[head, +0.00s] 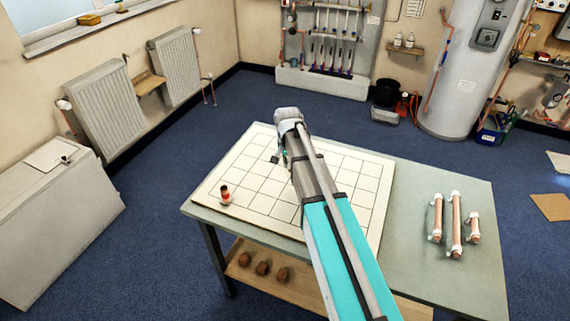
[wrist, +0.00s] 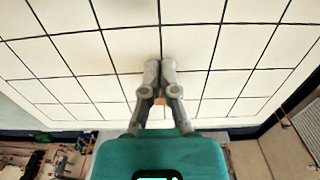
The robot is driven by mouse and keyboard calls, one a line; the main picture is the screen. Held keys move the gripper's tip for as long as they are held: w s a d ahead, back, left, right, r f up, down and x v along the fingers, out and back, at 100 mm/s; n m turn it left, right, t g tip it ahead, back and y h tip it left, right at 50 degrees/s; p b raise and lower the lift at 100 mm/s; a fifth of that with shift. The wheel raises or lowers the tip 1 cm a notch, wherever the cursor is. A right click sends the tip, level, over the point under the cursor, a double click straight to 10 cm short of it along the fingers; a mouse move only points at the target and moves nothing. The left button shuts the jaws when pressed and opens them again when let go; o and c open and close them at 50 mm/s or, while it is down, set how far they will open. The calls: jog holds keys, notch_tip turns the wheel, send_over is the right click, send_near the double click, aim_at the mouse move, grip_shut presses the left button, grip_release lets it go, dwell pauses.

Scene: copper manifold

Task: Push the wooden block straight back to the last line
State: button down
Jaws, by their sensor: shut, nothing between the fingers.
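The white board (head: 250,180) with a grid of black lines lies on the table; its grid also fills much of the wrist view (wrist: 75,52). My gripper (head: 279,160) is low over the back half of the board, and its fingers are together in the wrist view (wrist: 160,68). A small tan patch (wrist: 160,101), probably the wooden block, shows through the gap between the finger bases, beyond the fingers. Most of it is hidden, so I cannot tell whether they touch. I cannot make out the block in the head view, where my arm covers the board's middle.
Copper pipe pieces (head: 456,224) lie on the table (head: 420,270) at right. Several brown lumps (head: 262,267) sit on the shelf below. The board's left part is otherwise clear.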

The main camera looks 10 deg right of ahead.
aim_at(287, 182)
jog(key=shift+f+b, duration=2.8)
jog(key=shift+f, duration=0.25)
jog(key=w+d, duration=0.2)
jog(key=w, duration=0.1)
jog(key=shift+r, duration=0.15)
jog(key=shift+w+d, duration=0.1)
jog(key=shift+w, duration=0.1)
jog(key=w+d, duration=0.3)
jog(key=w, duration=0.1)
jog(key=w+d, duration=0.3)
jog(key=w, duration=0.2)
jog(key=w+d, duration=0.3)
jog(key=w, duration=0.1)
jog(key=shift+w, duration=0.35)
jog(key=shift+s, duration=0.15)
